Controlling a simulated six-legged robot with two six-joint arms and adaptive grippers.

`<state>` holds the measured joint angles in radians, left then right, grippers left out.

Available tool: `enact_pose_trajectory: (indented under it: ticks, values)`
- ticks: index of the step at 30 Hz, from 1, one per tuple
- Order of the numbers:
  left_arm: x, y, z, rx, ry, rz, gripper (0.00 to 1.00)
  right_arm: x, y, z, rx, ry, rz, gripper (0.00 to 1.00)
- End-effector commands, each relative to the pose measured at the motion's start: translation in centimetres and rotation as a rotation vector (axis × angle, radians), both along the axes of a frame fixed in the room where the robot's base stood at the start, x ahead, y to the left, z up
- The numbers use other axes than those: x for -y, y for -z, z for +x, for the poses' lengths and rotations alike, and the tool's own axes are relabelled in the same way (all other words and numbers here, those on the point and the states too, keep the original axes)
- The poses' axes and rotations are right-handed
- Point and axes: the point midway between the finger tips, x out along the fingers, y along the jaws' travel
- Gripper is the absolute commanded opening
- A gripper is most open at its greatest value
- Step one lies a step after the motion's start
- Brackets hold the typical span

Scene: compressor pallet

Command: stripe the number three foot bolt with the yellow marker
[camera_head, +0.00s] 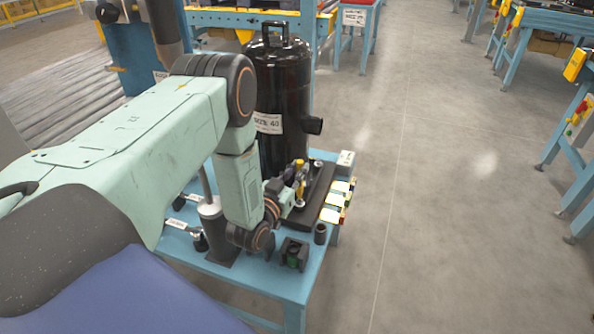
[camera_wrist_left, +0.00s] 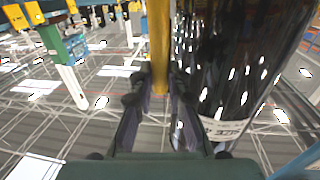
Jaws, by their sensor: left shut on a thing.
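My left gripper (camera_head: 298,187) is shut on the yellow marker (camera_head: 301,176), beside the foot of the black compressor (camera_head: 281,88). In the left wrist view the yellow marker (camera_wrist_left: 159,45) stands between the two fingers of the left gripper (camera_wrist_left: 157,88), and the compressor (camera_wrist_left: 235,75) rises close on the right. A dark base bar (camera_head: 322,186) with a few small bolt-like parts lies by the gripper. I cannot read a number on any foot bolt. My left arm and gripper hide part of the compressor's foot. My right gripper is not in view.
The blue pallet table (camera_head: 230,271) carries a black block with green inside (camera_head: 294,253), a small dark cup (camera_head: 320,234), several coloured label cards (camera_head: 336,202) and a grey labelled box (camera_head: 345,161). Open grey floor lies to the right.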

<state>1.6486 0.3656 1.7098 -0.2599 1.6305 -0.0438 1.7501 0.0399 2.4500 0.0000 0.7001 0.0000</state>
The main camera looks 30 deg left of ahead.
Motion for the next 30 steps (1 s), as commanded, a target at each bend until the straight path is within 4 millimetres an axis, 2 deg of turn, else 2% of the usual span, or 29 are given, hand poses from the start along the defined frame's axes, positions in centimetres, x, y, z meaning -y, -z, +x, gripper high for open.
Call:
enact_pose_trajectory:
  ticks: [17, 30]
  values:
    - [0.0, 0.4, 0.0, 0.000, 0.000, 0.000, 0.00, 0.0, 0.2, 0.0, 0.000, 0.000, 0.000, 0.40]
    - [0.0, -2.2, 0.0, 0.000, 0.000, 0.000, 0.00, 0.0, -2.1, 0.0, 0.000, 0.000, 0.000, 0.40]
